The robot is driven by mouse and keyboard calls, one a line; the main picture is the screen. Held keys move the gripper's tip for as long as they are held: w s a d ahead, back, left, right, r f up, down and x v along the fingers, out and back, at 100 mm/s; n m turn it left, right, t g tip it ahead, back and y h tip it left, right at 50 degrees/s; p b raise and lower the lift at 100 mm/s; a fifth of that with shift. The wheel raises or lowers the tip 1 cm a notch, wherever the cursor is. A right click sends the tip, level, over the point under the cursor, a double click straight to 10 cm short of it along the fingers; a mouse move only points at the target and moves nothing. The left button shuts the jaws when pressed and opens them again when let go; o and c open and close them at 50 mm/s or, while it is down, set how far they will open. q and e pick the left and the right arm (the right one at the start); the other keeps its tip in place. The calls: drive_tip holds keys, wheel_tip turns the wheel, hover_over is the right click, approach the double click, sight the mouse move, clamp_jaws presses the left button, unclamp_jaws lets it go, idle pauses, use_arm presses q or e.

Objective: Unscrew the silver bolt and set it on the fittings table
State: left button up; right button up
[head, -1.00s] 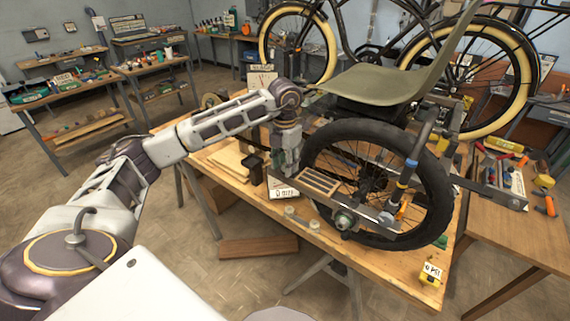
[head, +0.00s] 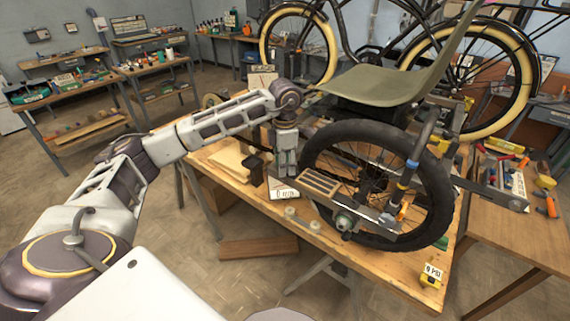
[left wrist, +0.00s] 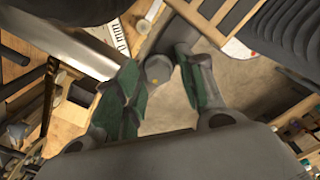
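My left gripper (head: 286,163) points down beside the left side of the black-tyred wheel (head: 440,185), near the metal frame bar (head: 335,190). In the left wrist view its two green-padded fingers (left wrist: 160,78) stand apart. A small round grey piece with a yellowish spot (left wrist: 158,68) shows between the fingertips; I cannot tell whether it is the silver bolt or whether the fingers touch it. A round metal fitting (head: 345,220) sits at the bar's near end by the wheel. I cannot tell which table is the fittings table. My right gripper is out of view.
A second table (head: 490,225) with tools stands at the right. A green seat (head: 390,82) hangs above the wheel.

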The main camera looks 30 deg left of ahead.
use_arm(q)
drive_tip(key=shift+m, duration=1.5)
drive_tip(key=c, duration=0.6)
drive_tip(key=shift+o, duration=0.2)
drive_tip(key=shift+c, duration=0.7)
drive_tip(key=shift+s+d+f+n, duration=0.1)
drive_tip(key=shift+n, duration=1.35)
drive_tip(key=shift+s+f+n, duration=0.1)
drive_tip(key=shift+n, duration=1.35)
drive_tip(key=shift+d+n, duration=0.15)
drive_tip(key=shift+n, duration=2.95)
